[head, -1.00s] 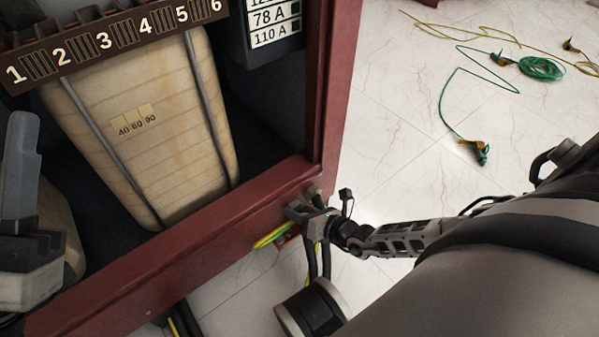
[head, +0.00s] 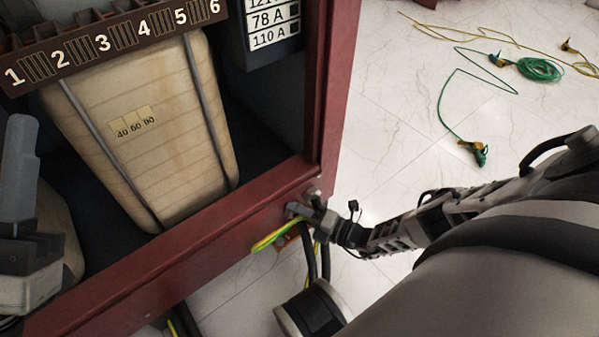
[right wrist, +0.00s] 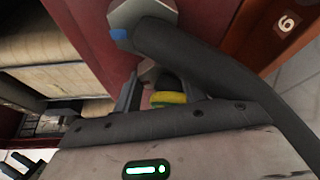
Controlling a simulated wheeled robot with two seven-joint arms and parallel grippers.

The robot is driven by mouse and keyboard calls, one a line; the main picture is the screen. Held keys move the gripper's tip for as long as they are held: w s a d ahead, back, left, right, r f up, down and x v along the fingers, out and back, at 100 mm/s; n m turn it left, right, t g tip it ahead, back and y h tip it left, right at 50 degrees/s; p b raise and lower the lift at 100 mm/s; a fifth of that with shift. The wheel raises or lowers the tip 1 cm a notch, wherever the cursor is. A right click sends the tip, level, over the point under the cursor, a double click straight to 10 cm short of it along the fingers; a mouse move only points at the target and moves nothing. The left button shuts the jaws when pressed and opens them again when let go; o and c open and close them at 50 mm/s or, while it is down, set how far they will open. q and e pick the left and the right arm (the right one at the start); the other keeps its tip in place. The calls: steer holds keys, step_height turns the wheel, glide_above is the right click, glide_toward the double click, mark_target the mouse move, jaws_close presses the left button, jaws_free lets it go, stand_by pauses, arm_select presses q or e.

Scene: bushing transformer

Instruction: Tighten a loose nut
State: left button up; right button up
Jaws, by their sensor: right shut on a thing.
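My right gripper (head: 300,212) is at the outer face of the red frame, below its corner, at the end of a yellow-green cable (head: 268,241). In the right wrist view, its dark fingers (right wrist: 160,92) are shut on a grey nut (right wrist: 150,72), partly hidden by the fingers and a thick black bar. The cable shows yellow and green just behind the fingers. A larger hex head (right wrist: 138,14) with a blue mark sits above on the red metal.
The red frame (head: 215,238) borders the cabinet with the wrapped coil block (head: 150,160) and numbered strip (head: 110,40). Black cables (head: 318,262) hang below the gripper. A green cable (head: 540,69) and yellow cable lie on the open tiled floor to the right.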

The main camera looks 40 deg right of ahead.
steer(key=shift+s+a+m, duration=0.1)
steer(key=shift+m, duration=0.5)
steer(key=o, duration=0.7)
arm_select(q)
steer(key=n+y, duration=0.1)
steer(key=w+f+n+y+p, duration=0.1)
steer(key=shift+a+f+n+t, duration=0.1)
steer(key=shift+f+n+t, duration=0.05)
steer(key=shift+n+t, duration=0.15)
arm_select(e)
steer(key=f+v, duration=0.1)
steer(key=v, duration=1.5)
steer(key=shift+r, duration=0.2)
